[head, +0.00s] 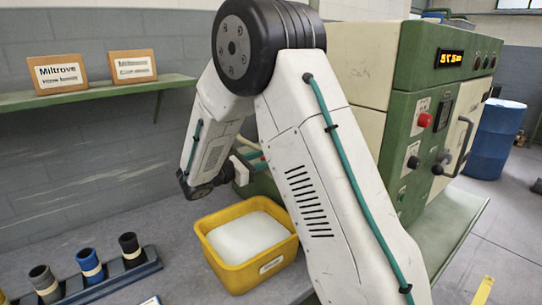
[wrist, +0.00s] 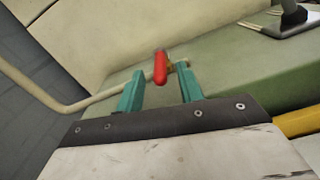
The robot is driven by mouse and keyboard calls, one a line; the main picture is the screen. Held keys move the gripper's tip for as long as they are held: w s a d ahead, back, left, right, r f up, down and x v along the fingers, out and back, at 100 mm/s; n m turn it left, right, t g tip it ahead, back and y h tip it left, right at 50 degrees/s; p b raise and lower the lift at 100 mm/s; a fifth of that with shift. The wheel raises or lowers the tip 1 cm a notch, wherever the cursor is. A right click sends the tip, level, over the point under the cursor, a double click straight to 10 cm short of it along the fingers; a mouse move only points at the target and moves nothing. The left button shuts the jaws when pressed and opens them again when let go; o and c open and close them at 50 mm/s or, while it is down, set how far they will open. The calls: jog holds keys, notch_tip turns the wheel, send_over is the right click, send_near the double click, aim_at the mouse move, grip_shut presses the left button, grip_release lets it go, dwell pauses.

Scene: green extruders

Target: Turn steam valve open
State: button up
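The steam valve's red handle (wrist: 160,66) shows in the wrist view, where a pale pipe (wrist: 90,100) runs beside a green machine surface (wrist: 245,75). My gripper (wrist: 160,78) is open, with its two teal fingers spread apart. The red handle appears in the gap between the fingertips or just beyond them; I cannot tell its exact depth. No finger visibly touches it. In the head view my gripper is low beside the green machine (head: 407,125), and my own arm hides much of that area.
A yellow bin (head: 232,273) of white material stands below my arm. A rack (head: 108,282) with several cups is at the lower left. A green shelf (head: 100,93) with two signs is on the wall. A blue barrel (head: 495,138) stands at the right, with open floor before it.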

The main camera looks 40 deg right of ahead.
jog(key=shift+w+d, duration=0.1)
jog(key=shift+d, duration=2.05)
